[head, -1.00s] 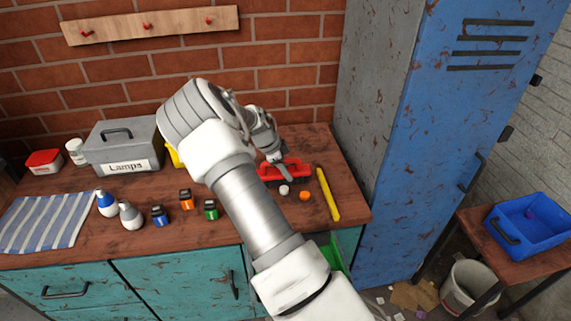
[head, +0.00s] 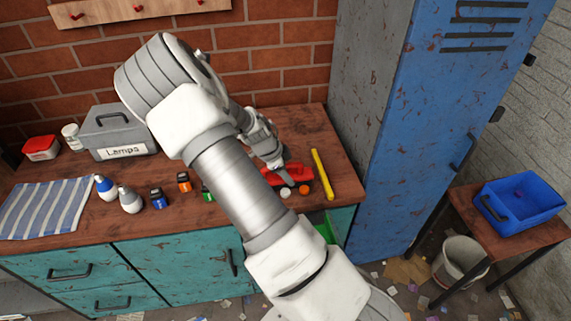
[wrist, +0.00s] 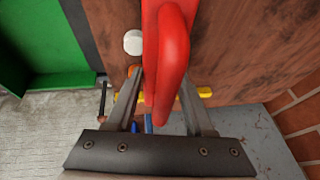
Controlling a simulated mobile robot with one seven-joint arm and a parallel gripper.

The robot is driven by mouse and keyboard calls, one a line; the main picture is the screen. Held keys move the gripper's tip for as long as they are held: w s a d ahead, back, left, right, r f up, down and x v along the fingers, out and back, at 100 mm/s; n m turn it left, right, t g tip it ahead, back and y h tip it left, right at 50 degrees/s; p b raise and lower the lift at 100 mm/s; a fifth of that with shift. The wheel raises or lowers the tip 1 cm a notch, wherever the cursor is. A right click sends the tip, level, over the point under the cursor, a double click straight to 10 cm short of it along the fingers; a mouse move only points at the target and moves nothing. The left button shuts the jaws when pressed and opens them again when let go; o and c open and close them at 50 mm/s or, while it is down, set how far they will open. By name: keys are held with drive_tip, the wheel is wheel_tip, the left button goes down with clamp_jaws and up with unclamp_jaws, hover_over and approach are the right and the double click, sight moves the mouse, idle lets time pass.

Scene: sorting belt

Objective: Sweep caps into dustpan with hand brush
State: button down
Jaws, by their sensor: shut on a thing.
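My gripper (head: 279,163) is shut on the handle of a red hand brush (head: 290,176), low over the workbench near its front edge. In the wrist view the red handle (wrist: 172,60) runs between the fingers. A white cap (head: 285,193) and an orange cap (head: 305,189) lie on the bench just in front of the brush. In the wrist view the white cap (wrist: 133,42) is close beside the brush and the orange cap (wrist: 133,70) is partly hidden by a finger. A green dustpan (head: 326,228) is at the bench's front edge, below the caps, partly hidden by my arm.
A yellow bar (head: 322,174) lies right of the brush, with a blue locker (head: 425,130) beyond. Left on the bench (head: 75,172) are small coloured boxes, two bulbs, a striped cloth (head: 45,207) and a grey lamp box (head: 112,135). A blue tray (head: 520,205) stands at right.

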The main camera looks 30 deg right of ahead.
drive_tip(key=s+a, duration=0.2)
drive_tip(key=s, duration=0.6)
wheel_tip(320, 180, up, 7)
drive_tip(key=s+p, duration=0.1)
drive_tip(key=p, duration=0.6)
drive_tip(key=shift+s+a, duration=0.15)
drive_tip(key=shift+a, duration=0.2)
drive_tip(key=shift+f, duration=0.1)
idle(0.6)
